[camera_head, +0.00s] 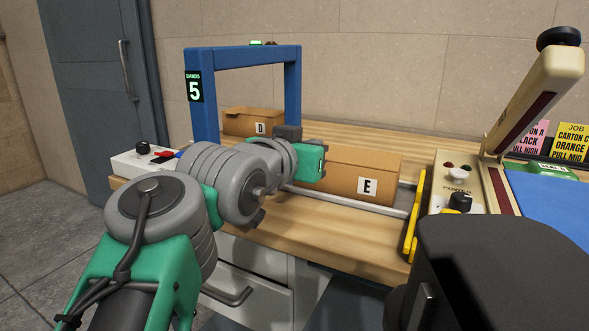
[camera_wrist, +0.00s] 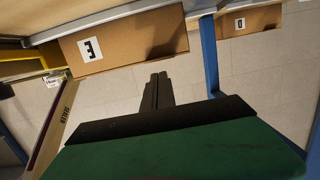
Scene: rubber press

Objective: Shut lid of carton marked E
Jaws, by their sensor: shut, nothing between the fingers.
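The carton marked E (camera_head: 340,177) is a brown box with a white E label on its front, standing on the wooden bench right of the blue frame. It also shows at the top of the wrist view (camera_wrist: 112,58), its label turned over. I cannot make out its lid clearly, or how far it stands open. In the head view my arm and green hand hide the carton's left end, and my fingers are hidden. In the wrist view my gripper (camera_wrist: 158,80) has its dark fingers together, empty. The fingers appear apart from the carton, with a dark shadow on its face.
A blue frame (camera_head: 243,56) marked 5 stands over the bench, with carton D (camera_head: 253,122) behind. A metal rail (camera_head: 350,200) runs before carton E. A yellow bracket (camera_head: 415,215), a control panel (camera_head: 459,170) and a cream lever (camera_head: 535,95) crowd the right.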

